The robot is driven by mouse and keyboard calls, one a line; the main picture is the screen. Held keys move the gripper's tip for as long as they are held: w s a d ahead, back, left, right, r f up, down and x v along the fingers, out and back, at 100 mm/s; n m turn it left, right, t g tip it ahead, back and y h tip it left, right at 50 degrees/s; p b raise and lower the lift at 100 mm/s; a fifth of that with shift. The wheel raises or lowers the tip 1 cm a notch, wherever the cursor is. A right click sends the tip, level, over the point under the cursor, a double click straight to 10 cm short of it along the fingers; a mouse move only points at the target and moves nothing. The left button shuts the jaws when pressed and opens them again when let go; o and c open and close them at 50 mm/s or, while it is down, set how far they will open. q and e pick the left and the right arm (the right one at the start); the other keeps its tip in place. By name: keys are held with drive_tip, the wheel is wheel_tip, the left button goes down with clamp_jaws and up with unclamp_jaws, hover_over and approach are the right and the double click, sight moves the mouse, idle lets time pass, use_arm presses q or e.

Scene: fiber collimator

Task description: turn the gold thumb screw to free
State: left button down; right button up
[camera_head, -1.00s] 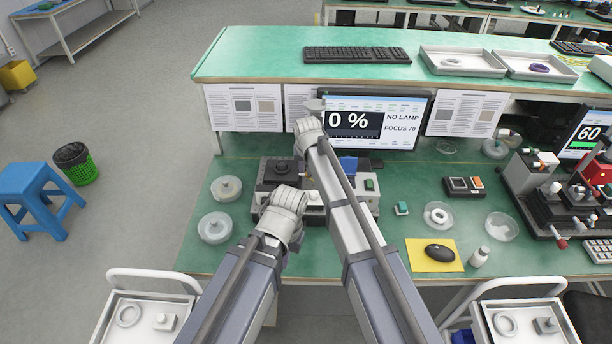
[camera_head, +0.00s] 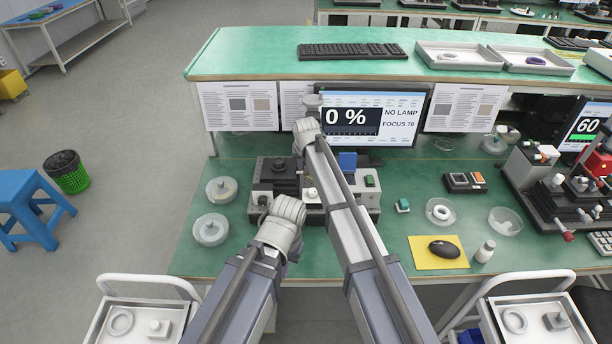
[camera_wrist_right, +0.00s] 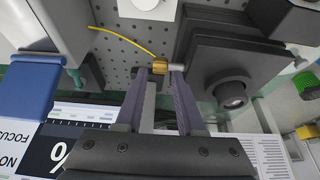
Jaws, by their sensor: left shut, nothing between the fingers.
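A small gold part, which looks like the gold thumb screw (camera_wrist_right: 160,67), shows in the right wrist view beside a dark square block. A thin yellow fiber (camera_wrist_right: 125,38) runs up to it. My right gripper (camera_wrist_right: 161,74) has its two fingers apart, with their tips at either side of the gold part; I cannot tell whether they touch it. In the head view the right wrist hides the screw. My left gripper (camera_head: 287,210) is low over the front of the optical setup (camera_head: 368,195), shut and empty; its fingertips are mostly hidden behind the wrist.
A monitor (camera_head: 400,118) behind the setup reads 0 %, NO LAMP, FOCUS 70. Round clear dishes (camera_head: 210,230) lie left of the setup. A mouse on a yellow pad (camera_head: 430,260) and a small bottle (camera_head: 485,251) are at the right.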

drive_tip(key=b+x, duration=0.1)
drive_tip(key=x, duration=0.1)
drive_tip(key=shift+w+f, duration=0.15)
drive_tip(key=shift+f, duration=0.1)
drive_tip(key=shift+r, duration=0.1)
clamp_jaws()
